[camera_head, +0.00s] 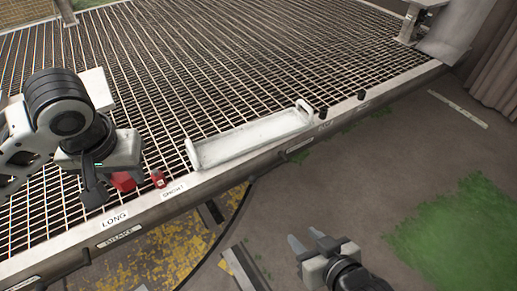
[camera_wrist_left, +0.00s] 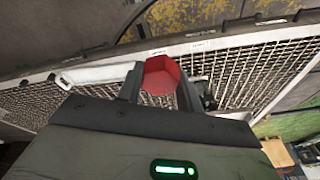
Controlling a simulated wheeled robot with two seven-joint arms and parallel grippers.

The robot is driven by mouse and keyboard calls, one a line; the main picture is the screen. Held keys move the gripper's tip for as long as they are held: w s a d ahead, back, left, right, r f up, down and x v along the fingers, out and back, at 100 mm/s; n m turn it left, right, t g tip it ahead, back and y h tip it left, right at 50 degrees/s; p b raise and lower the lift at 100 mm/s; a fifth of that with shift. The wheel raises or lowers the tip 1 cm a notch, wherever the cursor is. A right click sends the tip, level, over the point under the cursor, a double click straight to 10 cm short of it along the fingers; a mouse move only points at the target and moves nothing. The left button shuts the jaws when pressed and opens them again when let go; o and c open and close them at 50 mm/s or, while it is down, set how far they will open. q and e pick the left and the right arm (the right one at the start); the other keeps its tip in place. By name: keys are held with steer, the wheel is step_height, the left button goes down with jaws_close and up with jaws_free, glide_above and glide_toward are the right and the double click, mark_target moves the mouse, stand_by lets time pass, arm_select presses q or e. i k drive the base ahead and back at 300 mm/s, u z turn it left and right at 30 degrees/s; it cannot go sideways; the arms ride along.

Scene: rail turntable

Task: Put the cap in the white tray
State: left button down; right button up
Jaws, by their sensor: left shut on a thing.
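My left gripper (camera_head: 108,187) is shut on a red cap (camera_head: 123,181) at the left, above the grating near its front edge. In the left wrist view the red cap (camera_wrist_left: 162,72) shows as a faceted, cup-like piece between the two fingers. The white tray (camera_head: 247,140) is long and shallow with raised ends. It lies along the front edge of the grating, to the right of the left gripper, and no object shows in it. My right gripper (camera_head: 304,239) is open and empty at the lower middle, over the floor in front of the platform.
Two black knobs (camera_head: 323,112) (camera_head: 361,95) stand right of the tray. Labels such as LONG (camera_head: 115,218) mark the front rail. The grating behind the tray is clear.

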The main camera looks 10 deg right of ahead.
mark_target(280, 127)
steer(key=z, duration=0.95)
steer(key=i, duration=1.85)
steer(key=u, duration=0.15)
